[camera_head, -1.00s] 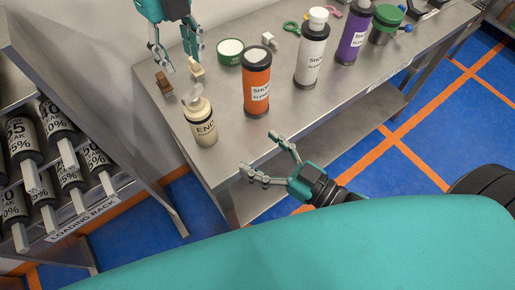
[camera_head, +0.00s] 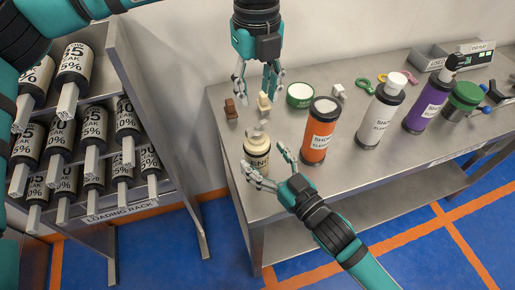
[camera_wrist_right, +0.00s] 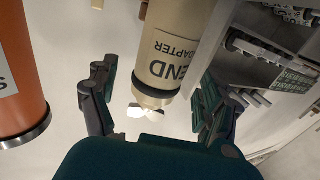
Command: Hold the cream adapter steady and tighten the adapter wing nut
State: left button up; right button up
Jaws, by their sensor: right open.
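The cream adapter (camera_head: 257,154) stands upright near the left front edge of the steel table, with a pale wing nut (camera_head: 257,131) on top. In the right wrist view the adapter (camera_wrist_right: 170,55) appears upside down between the fingers, its wing nut (camera_wrist_right: 145,110) near the palm. My right gripper (camera_head: 266,167) is open, its fingers on either side of the adapter with gaps visible in the wrist view. My left gripper (camera_head: 257,92) is open and empty, pointing down behind the adapter, over the small cream block (camera_head: 264,106).
A brown block (camera_head: 230,109) lies behind the adapter. An orange bottle (camera_head: 319,132) stands close on its right, then white (camera_head: 380,112) and purple (camera_head: 428,102) bottles. A green-rimmed tub (camera_head: 300,95) stands behind. A loading rack (camera_head: 120,208) is at the left.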

aim_at(265, 158)
jog(key=shift+x, duration=1.75)
grip_shut()
dwell(0.4)
